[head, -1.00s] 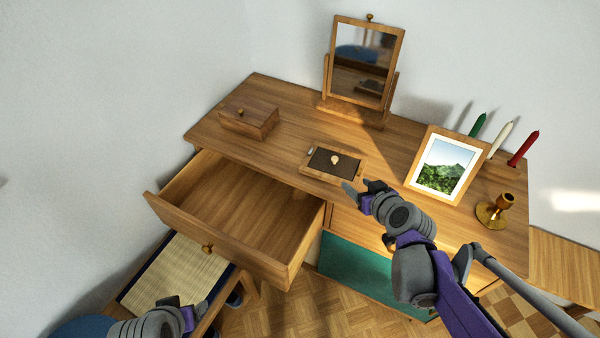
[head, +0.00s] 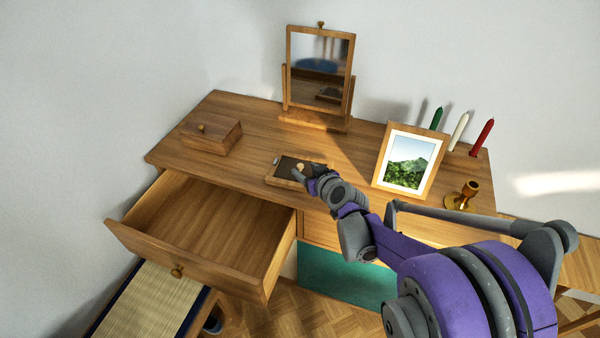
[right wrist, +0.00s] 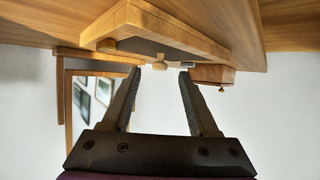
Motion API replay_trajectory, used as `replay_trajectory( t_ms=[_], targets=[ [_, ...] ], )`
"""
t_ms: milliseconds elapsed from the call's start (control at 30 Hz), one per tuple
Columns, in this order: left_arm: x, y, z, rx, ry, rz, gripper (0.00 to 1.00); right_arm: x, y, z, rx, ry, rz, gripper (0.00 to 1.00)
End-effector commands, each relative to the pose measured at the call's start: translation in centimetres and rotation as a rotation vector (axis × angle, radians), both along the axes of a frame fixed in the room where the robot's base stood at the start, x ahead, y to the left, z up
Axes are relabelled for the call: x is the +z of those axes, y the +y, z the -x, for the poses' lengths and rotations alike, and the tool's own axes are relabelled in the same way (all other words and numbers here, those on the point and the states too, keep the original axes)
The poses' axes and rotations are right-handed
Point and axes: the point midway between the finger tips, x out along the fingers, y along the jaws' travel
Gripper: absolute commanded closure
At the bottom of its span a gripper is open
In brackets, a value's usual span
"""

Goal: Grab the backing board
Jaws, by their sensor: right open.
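The backing board (head: 287,164) is a dark panel set in a light wooden frame that lies flat on the desk top. A small pale knob (head: 300,167) stands near its middle. My right gripper (head: 307,172) is open, its fingers at the right side of the board. In the right wrist view the board (right wrist: 145,47) is seen edge-on beyond the fingertips. The knob (right wrist: 160,61) shows between the spread fingers of the gripper (right wrist: 162,70), and I cannot tell if they touch it. My left gripper is out of view.
An open empty drawer (head: 200,215) juts out at the front left. A wooden box (head: 211,137), a tilting mirror (head: 318,68), a picture frame (head: 410,160) and a brass candlestick (head: 463,195) stand on the desk. Bare desk top lies behind the board.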

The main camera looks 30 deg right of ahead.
Motion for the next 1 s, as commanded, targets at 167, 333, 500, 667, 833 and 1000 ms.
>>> replay_trajectory(
  t_ms=[167,333,500,667,833,1000],
  targets=[
    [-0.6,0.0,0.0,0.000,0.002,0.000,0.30,-1.2,-0.2,-2.3,0.000,0.000,0.001,0.40],
    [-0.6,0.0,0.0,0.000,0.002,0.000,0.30,-1.4,-0.3,-2.9,-0.001,0.000,0.000,0.40],
    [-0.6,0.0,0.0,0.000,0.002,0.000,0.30,-1.4,-0.3,-2.8,-0.001,0.000,0.000,0.45],
    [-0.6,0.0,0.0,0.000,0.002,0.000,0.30,-1.4,-0.3,-2.8,-0.001,0.000,0.000,0.74],
    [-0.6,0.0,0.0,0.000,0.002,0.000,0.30,-1.4,-0.3,-2.8,-0.001,0.000,0.000,1.00],
    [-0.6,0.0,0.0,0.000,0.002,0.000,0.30,-1.4,-0.3,-2.8,-0.001,0.000,0.000,1.00]
  ],
)
